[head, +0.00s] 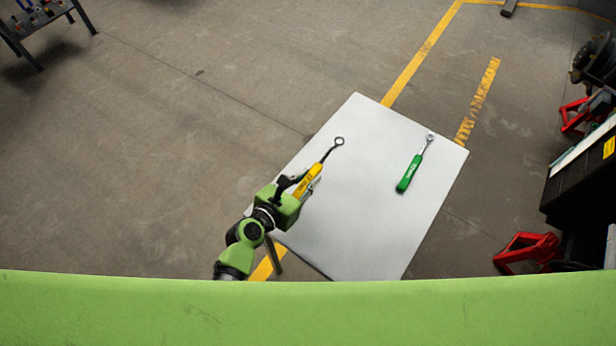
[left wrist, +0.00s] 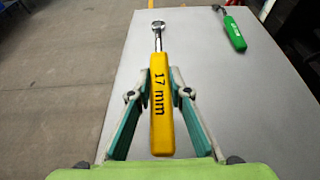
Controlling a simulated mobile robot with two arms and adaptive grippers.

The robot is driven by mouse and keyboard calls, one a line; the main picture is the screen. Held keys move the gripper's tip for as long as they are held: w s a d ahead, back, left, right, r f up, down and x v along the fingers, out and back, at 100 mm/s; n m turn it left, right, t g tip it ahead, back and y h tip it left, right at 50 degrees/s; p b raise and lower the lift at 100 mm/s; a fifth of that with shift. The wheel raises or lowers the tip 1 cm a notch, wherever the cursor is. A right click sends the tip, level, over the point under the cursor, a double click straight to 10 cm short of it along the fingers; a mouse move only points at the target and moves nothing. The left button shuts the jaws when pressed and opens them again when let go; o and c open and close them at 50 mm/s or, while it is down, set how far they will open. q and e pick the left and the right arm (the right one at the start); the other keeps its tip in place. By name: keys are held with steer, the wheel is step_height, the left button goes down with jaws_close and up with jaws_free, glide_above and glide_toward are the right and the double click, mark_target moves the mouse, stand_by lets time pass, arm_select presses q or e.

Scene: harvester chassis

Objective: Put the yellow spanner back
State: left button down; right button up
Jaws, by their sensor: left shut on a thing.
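The yellow spanner (head: 309,179) has a yellow handle and a dark ring end pointing up and right in the head view. In the left wrist view the spanner (left wrist: 161,100) reads "17 mm" and lies between the fingers, ring end away from me. My left gripper (head: 305,182) is shut on its handle at the left part of the white table (head: 365,235). In the left wrist view the left gripper (left wrist: 160,85) has a finger on each side of the handle. I cannot tell whether the spanner touches the table. My right gripper is not in view.
A green spanner (head: 410,172) lies on the right part of the table. Red stands (head: 526,250) and dark machinery are at the right edge. A dark rack (head: 40,22) stands at the far top left. The floor between is clear.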

arm_select(q)
steer(key=shift+f+b, duration=2.95)
steer(key=shift+f, duration=0.9)
steer(key=c, duration=1.8)
jaws_free()
steer(key=shift+s+f, duration=0.1)
steer(key=v, duration=1.2)
steer(key=shift+a, duration=0.1)
